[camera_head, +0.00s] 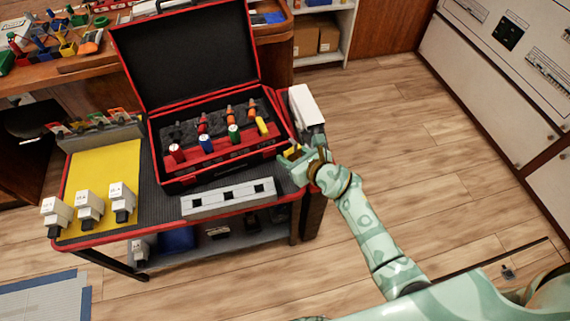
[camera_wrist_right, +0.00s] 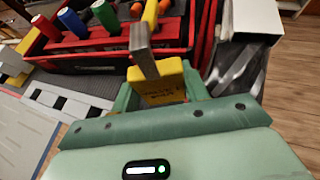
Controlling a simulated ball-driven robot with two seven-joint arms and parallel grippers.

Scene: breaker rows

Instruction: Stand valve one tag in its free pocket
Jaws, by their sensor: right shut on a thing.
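My right gripper (camera_head: 300,160) is at the right edge of the cart, beside the front right corner of the open case. It is shut on a yellow tag (camera_wrist_right: 163,86), which has small dark lettering I cannot read. A grey flat bar (camera_wrist_right: 142,48) stands up in front of the tag in the wrist view. The tag also shows as a small yellow patch (camera_head: 291,153) in the head view. A light grey strip (camera_head: 210,206) with several dark square openings lies along the cart's front edge, left of the gripper. My left gripper is not in view.
The red-trimmed black case (camera_head: 187,181) holds red, blue, green, yellow and orange pieces. A tag rack (camera_head: 95,132) stands at the back left. White blocks (camera_head: 90,204) stand on the yellow mat (camera_head: 88,172). A white-topped unit (camera_head: 304,104) stands right of the case.

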